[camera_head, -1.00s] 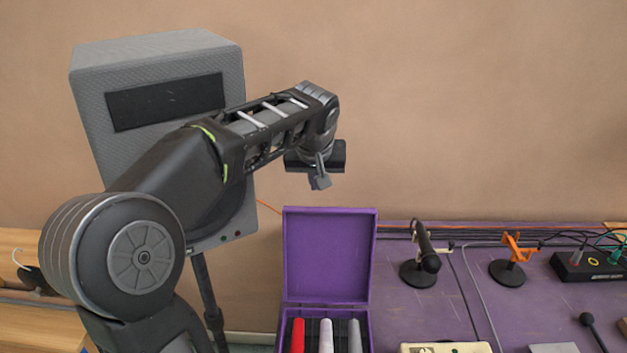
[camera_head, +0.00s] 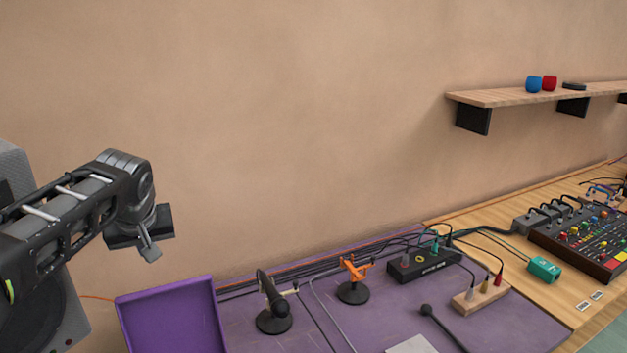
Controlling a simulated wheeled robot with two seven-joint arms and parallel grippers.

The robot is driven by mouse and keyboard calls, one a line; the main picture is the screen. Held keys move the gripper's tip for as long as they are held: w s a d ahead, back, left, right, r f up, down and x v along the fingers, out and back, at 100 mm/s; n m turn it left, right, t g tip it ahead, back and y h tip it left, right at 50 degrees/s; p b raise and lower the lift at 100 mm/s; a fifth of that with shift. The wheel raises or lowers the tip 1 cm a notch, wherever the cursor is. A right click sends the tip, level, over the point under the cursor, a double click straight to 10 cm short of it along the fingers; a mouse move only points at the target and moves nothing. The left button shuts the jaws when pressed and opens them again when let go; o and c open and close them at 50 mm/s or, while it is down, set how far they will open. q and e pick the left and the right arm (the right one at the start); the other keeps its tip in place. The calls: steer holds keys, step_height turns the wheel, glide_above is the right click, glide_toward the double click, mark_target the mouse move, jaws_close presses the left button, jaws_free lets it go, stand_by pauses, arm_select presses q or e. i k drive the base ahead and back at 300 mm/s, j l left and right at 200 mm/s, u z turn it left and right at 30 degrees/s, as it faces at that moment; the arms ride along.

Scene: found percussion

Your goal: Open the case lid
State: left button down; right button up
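The purple case lid (camera_head: 172,322) stands raised at the bottom left of the head view, its inner face toward me. The body of the case is below the picture's edge. My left gripper (camera_head: 150,252) is in the air above and a little left of the lid, apart from it. Its fingers look close together, but its angle hides whether they are open or shut. My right gripper is not in view.
A microphone on a stand (camera_head: 273,304), an orange clip stand (camera_head: 353,282), a black cable box (camera_head: 424,262) and a wooden jack block (camera_head: 480,296) stand on the purple mat. A mixer (camera_head: 585,240) is at right, under a wall shelf (camera_head: 540,93).

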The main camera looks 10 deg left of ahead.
mark_target(183, 316)
steer(key=k+l, duration=0.75)
steer(key=l, duration=0.2)
